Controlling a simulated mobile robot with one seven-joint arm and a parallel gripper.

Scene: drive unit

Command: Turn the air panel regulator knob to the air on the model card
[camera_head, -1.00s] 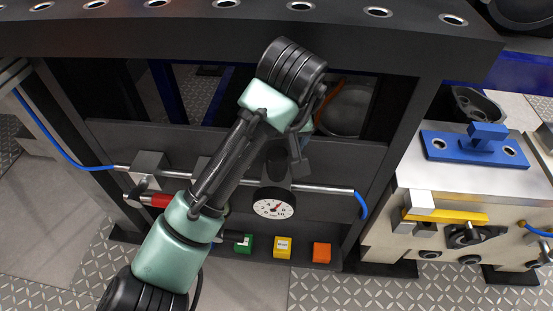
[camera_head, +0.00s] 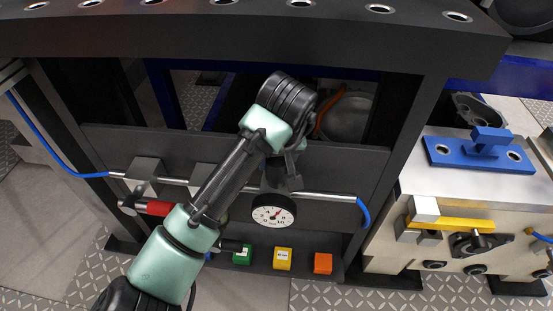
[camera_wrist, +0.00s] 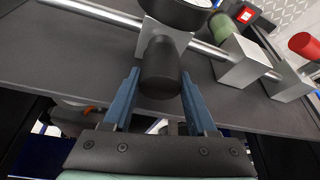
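The black regulator knob (camera_wrist: 160,68) sticks out of a metal block on the air panel's pipe. In the wrist view, my gripper (camera_wrist: 160,78) has its two blue fingers on either side of the knob. Gaps show on both sides, so the gripper is open and not clamped on it. In the head view, the round white gauge (camera_head: 273,211) faces out below the gripper. Its red needle points up and to the right, but the small numbers are hard to read. My arm hides part of the pipe. I cannot make out a model card.
A red cylinder (camera_head: 157,208) sits left of my arm; it also shows in the wrist view (camera_wrist: 304,45). Green (camera_head: 242,254), yellow (camera_head: 282,258) and orange (camera_head: 322,263) boxes line the lower panel. A dark frame beam (camera_head: 250,30) crosses above. A metal bench (camera_head: 405,190) stands right.

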